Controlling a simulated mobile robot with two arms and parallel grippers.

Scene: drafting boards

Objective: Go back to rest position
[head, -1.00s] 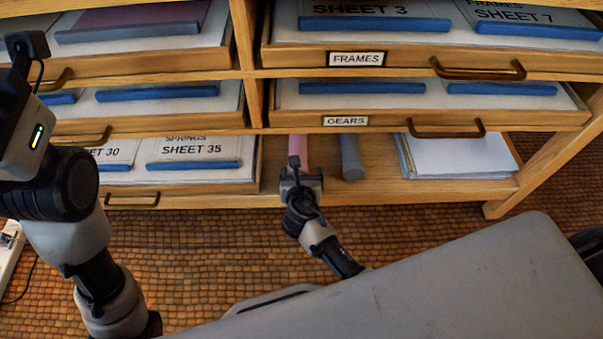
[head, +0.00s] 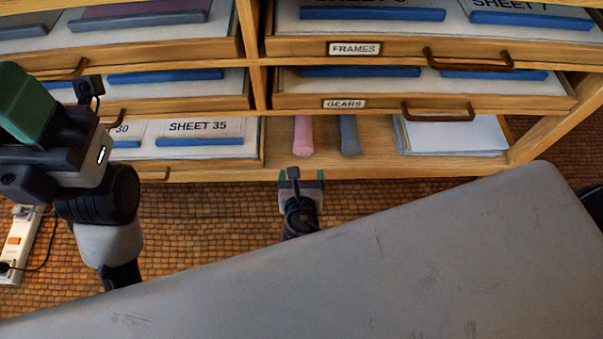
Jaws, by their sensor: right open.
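My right gripper (head: 301,176) is in the middle of the head view, just in front of the bottom shelf. Its two fingertips are apart with nothing between them, and it is clear of the rolls behind it. My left gripper (head: 27,105) is at the left edge. A broad green finger pad shows, but the rest is cut off or hidden, so I cannot tell how far apart its fingers are. A pink roll (head: 303,135) and a grey-blue roll (head: 349,135) lie side by side on the bottom shelf (head: 375,164).
The wooden cabinet has open drawers with labelled sheets, including the FRAMES drawer (head: 400,47) and the GEARS drawer (head: 520,98); their brass handles stick out. A paper stack (head: 455,136) lies right of the rolls. A power strip (head: 22,240) with a cable is on the woven floor (head: 215,215).

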